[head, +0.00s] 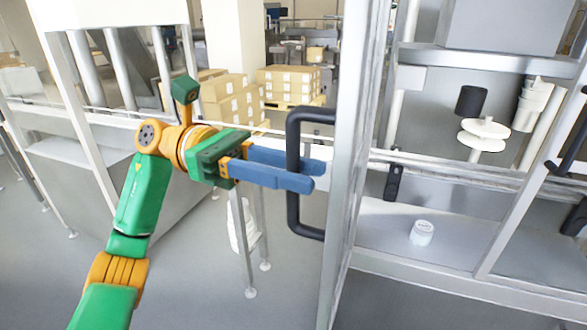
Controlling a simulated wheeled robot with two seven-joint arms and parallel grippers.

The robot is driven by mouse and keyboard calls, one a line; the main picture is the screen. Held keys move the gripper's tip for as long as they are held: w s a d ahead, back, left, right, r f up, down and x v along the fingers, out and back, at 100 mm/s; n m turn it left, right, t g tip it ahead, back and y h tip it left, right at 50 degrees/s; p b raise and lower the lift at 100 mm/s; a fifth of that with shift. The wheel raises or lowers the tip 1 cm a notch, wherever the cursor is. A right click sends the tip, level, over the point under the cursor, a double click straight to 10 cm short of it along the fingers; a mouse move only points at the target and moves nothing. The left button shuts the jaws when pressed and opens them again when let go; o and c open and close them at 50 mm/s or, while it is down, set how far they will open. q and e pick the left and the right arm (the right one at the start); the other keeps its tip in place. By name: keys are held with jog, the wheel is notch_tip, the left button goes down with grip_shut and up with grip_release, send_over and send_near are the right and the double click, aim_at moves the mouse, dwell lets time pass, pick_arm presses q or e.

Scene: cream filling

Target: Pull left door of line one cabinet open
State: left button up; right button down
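The left door (352,150) of the cabinet stands swung out, seen nearly edge-on in the middle of the head view. The cabinet inside shows to its right. The black door handle (293,210) is an upright bar on the door's left side. My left gripper (318,175) has its blue fingers on either side of the bar, the upper one behind it and the lower one in front. The fingers look closed on the bar, with their tips past it. My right gripper is not in view.
A small white cup (421,233) stands on the cabinet's lower surface. Another black handle (571,143) shows at the right edge. A metal frame (70,160) stands at the left, and stacked cartons (288,84) are behind. Grey floor (200,285) is clear below my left arm.

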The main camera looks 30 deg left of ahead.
pick_arm(q)
jog(key=a, duration=0.7)
jog(key=shift+b, duration=0.3)
